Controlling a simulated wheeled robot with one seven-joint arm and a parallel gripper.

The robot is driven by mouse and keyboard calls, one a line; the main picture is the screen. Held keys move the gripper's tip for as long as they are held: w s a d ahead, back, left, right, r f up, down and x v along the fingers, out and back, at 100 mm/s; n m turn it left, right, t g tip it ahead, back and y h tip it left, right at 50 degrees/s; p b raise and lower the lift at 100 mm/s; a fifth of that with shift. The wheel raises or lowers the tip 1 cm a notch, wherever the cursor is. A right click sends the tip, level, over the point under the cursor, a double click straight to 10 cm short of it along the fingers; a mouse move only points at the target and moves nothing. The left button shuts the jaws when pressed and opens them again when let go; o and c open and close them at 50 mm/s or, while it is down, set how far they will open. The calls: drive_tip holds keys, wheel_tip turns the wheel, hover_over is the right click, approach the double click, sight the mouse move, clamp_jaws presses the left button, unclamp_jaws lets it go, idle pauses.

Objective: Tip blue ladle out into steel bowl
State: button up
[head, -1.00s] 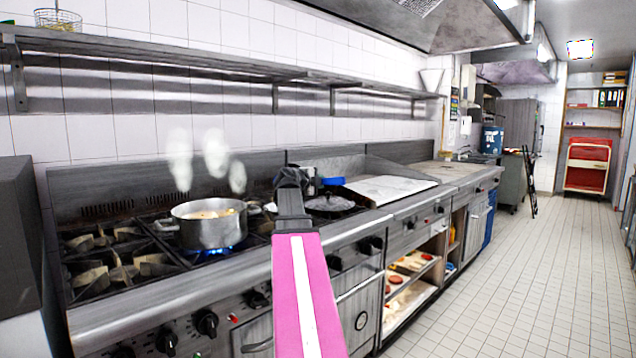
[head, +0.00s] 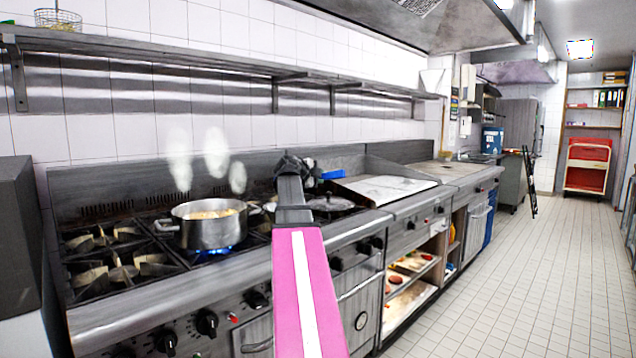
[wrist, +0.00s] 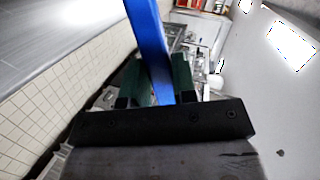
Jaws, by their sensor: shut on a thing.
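My gripper (wrist: 159,88) is shut on the blue ladle (wrist: 150,42) in the wrist view, with its green fingers on either side of the blue handle. The handle runs up out of the top of that view, so the ladle's cup and contents are not seen there. In the head view my gripper (head: 297,165) is a dark shape above the back of the range, at the end of my pink arm. A small blue part of the ladle (head: 332,174) shows just right of it.
A steaming steel pot (head: 210,225) stands over a lit blue flame, left of my arm. A flat griddle (head: 388,188) lies farther right. A wall shelf (head: 200,55) runs above.

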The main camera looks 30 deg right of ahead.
drive_tip(key=r, duration=0.1)
drive_tip(key=w+r+n+g+y, duration=0.1)
drive_tip(key=d+r+y, duration=0.1)
drive_tip(key=shift+w+r+n+g, duration=0.3)
drive_tip(key=shift+w+g, duration=0.1)
drive_tip(key=w+d+r+n+g+y, duration=0.3)
drive_tip(key=w+d+r+g+y, duration=0.1)
drive_tip(key=w+r+g+y, duration=0.1)
drive_tip(key=shift+w+d+r+n+g, duration=0.15)
drive_tip(key=shift+w+r+n+g, duration=0.25)
drive_tip(key=shift+w+r+g, duration=0.7)
drive_tip(key=shift+r, duration=0.3)
